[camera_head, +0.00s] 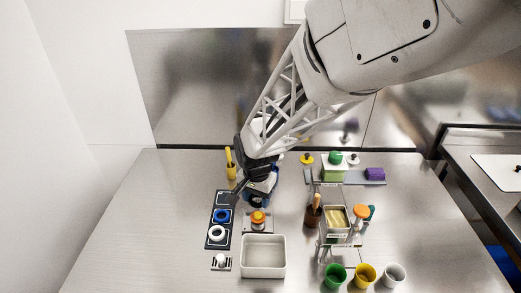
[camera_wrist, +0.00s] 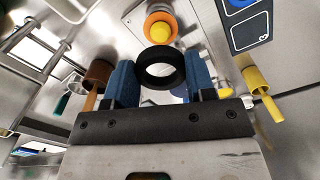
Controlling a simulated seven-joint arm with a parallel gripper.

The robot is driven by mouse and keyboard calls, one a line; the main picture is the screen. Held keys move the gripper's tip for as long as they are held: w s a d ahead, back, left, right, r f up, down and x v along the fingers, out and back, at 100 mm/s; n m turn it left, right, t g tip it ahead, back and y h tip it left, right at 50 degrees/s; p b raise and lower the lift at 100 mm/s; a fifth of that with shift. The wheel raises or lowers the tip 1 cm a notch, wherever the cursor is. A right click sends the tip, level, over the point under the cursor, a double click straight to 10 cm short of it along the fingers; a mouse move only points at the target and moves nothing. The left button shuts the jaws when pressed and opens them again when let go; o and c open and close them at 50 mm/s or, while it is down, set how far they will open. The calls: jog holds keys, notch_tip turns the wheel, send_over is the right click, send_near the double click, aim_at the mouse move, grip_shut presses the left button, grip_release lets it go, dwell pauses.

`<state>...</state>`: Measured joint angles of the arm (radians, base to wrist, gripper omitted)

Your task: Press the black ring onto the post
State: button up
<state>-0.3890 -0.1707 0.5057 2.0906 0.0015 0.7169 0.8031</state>
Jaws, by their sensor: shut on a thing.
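My gripper (camera_wrist: 160,78) is shut on the black ring (camera_wrist: 160,55), which sits between its two blue fingers in the wrist view. In the head view my gripper (camera_head: 260,192) is low over the table, and the ring cannot be made out there. A yellow-topped post (camera_wrist: 160,33) with an orange ring (camera_wrist: 148,20) around it shows just beyond the black ring, which looks apart from it. In the head view this post (camera_head: 258,216) stands on a small metal plate in front of my gripper. A white post-like piece (camera_head: 221,260) stands on another small plate at front left.
A grey bin (camera_head: 263,238) stands just in front of the post. A yellow cup (camera_head: 231,172) is behind left. Racks and coloured cups (camera_head: 365,277) crowd the right.

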aim_at(257, 215)
jog(key=shift+f, duration=0.15)
dwell(0.3)
jog(key=shift+f, duration=2.45)
jog(key=shift+f, duration=0.8)
dwell(0.8)
jog(key=shift+o, duration=1)
jog(key=shift+c, duration=1.2)
jog(key=shift+f, duration=0.45)
jog(key=o, duration=1.4)
jog(key=shift+r, duration=0.1)
